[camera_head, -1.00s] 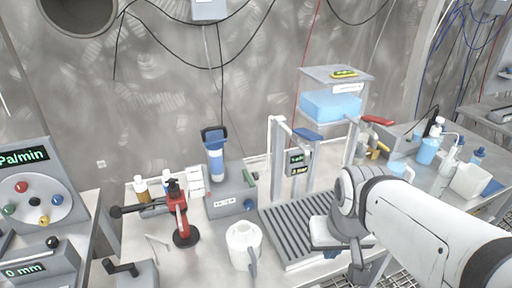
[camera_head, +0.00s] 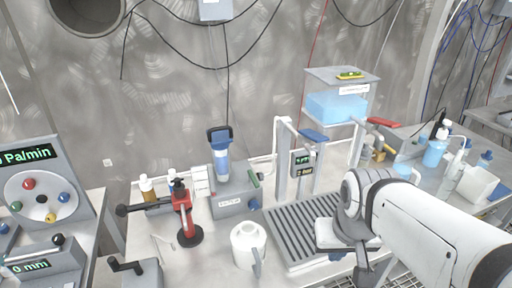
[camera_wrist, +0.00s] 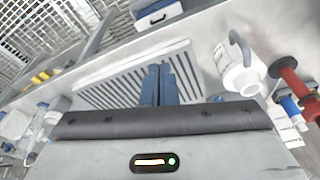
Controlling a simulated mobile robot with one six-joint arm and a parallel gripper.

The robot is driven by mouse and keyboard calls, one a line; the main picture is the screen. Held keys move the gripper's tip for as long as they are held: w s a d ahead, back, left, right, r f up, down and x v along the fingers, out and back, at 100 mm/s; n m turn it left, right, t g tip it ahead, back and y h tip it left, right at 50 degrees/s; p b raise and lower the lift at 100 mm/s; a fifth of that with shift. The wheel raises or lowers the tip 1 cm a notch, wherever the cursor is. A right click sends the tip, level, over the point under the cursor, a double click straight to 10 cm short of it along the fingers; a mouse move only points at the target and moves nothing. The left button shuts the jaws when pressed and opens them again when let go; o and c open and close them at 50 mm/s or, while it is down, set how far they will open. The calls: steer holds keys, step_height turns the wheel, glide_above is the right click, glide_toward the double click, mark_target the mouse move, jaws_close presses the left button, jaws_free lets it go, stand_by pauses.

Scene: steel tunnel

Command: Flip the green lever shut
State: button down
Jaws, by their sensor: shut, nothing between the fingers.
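A small green lever (camera_head: 256,178) sticks up at the right end of a grey box (camera_head: 230,204), beside a blue-capped filter cylinder (camera_head: 221,160). I cannot tell its exact angle. My gripper (camera_head: 336,256) is to the right and nearer, over the front right of a ribbed tray, well apart from the lever. In the wrist view its blue fingers (camera_wrist: 158,85) are together and empty, above the ribbed tray. I cannot make out the green lever in the wrist view.
The ribbed tray (camera_head: 283,222) has an upright frame (camera_head: 281,160) behind it. A blue-water tank (camera_head: 336,107) and a red lever (camera_head: 381,122) are at the back right.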

steer(key=w+a+f+m+g+y+b, duration=0.1)
steer(key=w+a+f+y+b, duration=0.25)
steer(key=w+y+b, duration=0.2)
steer(key=w+a+f+m+g+y+b, duration=0.1)
steer(key=w+a+f+m+y+b, duration=0.15)
steer(key=w+f+y+b, duration=0.35)
steer(key=w+d+t+y+b, duration=0.2)
steer(key=w+d+t+b, duration=0.1)
steer(key=w, duration=0.5)
steer(key=w+d+m+t+y+b, duration=0.1)
steer(key=w+d+t+y+b, duration=0.2)
steer(key=w, duration=0.5)
steer(key=shift+w+r+t+b, duration=0.2)
steer(key=shift+t+b, duration=0.3)
steer(key=shift+b, duration=0.6)
steer(key=shift+m, duration=0.25)
